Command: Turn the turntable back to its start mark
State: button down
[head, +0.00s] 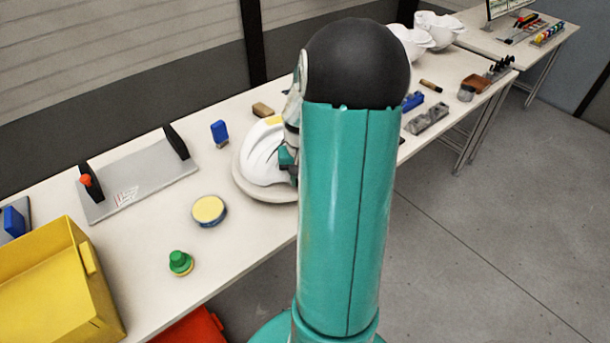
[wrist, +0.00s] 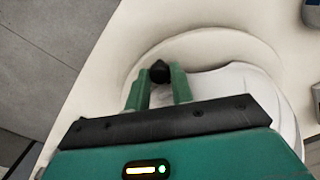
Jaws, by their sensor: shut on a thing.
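The turntable (head: 240,186) is a pale round disc on the long table, partly hidden behind my arm in the head view. A white helmet shell (head: 262,160) with a yellow patch sits on it. In the wrist view the turntable's rim (wrist: 205,43) curves around my gripper (wrist: 160,84), with the white shell (wrist: 232,80) close on the right. The green fingers are shut on a black knob (wrist: 160,70) near the disc's edge. I cannot make out a start mark.
On the table's left are a yellow bin (head: 50,285), a grey plate with black uprights (head: 140,185), a round yellow-topped tin (head: 209,210) and a green knob-shaped object (head: 180,262). Grey blocks (head: 428,118) lie to the right.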

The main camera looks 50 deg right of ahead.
jog(key=shift+w+a+m, duration=0.3)
jog(key=shift+a+m, duration=0.2)
jog(key=shift+a, duration=0.05)
jog(key=shift+w+a+m, duration=0.3)
jog(key=shift+a+m, duration=0.2)
jog(key=shift+a, duration=0.05)
jog(key=shift+w+a+m, duration=0.7)
jog(key=shift+a+m, duration=0.15)
jog(key=shift+m, duration=0.05)
jog(key=shift+w+a+m, duration=0.7)
jog(key=shift+w+m, duration=0.25)
jog(key=shift+w+a+m, duration=0.65)
jog(key=shift+w+m, duration=0.25)
jog(key=shift+m, duration=0.05)
jog(key=shift+w+a+m, duration=0.2)
jog(key=shift+w+m, duration=0.45)
jog(key=shift+w, duration=0.05)
jog(key=shift+w+a+m, duration=0.25)
jog(key=shift+w+m, duration=0.35)
jog(key=shift+w, duration=0.15)
jog(key=shift+w+a+m, duration=0.2)
jog(key=shift+w+m, duration=0.45)
jog(key=shift+w, duration=0.05)
jog(key=shift+w+m, duration=1.2)
jog(key=shift+w, duration=0.1)
jog(key=shift+w+d+m, duration=0.1)
jog(key=shift+w+m, duration=0.7)
jog(key=shift+w, duration=0.15)
jog(key=shift+w, duration=0.1)
